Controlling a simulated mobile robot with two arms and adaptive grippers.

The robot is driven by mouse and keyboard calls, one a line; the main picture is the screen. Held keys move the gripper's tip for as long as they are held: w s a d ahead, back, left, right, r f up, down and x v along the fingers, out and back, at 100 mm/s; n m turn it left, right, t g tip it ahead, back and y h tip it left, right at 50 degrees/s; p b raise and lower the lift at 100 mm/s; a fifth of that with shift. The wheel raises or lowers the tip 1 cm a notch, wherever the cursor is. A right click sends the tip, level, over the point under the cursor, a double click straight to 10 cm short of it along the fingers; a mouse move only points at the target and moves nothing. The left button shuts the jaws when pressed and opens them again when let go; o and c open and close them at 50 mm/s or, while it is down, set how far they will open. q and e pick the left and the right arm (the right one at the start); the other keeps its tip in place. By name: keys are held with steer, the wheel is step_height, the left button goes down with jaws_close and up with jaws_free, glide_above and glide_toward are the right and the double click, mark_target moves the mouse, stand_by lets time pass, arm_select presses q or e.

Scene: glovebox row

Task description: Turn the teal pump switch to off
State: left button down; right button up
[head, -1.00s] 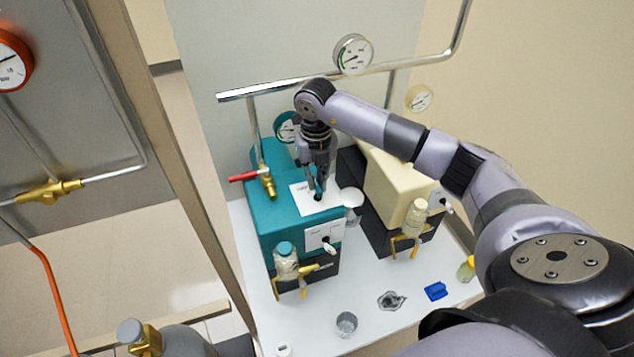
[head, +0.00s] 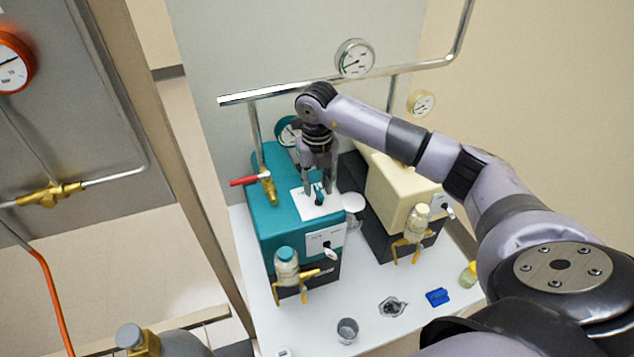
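The teal pump (head: 280,222) stands on the white bench. On its top is a white plate (head: 310,212) with a small dark switch (head: 319,199), which has a teal part above it. My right gripper (head: 319,188) points down over this plate. Its fingers are apart, one on each side of the switch, and I cannot tell whether they touch it. The switch's exact setting is too small to read. A white lever (head: 330,254) sits on the pump's front panel. My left gripper is not in view.
A cream pump (head: 400,185) stands to the right. A red-handled brass valve (head: 266,182) is close left of my gripper. A pipe (head: 290,91) and gauge (head: 355,58) are behind. A metal cup (head: 347,330) and blue block (head: 438,297) lie at the front.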

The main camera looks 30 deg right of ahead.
mark_target(317, 187)
step_height(317, 187, up, 12)
stand_by(0.6)
stand_by(0.5)
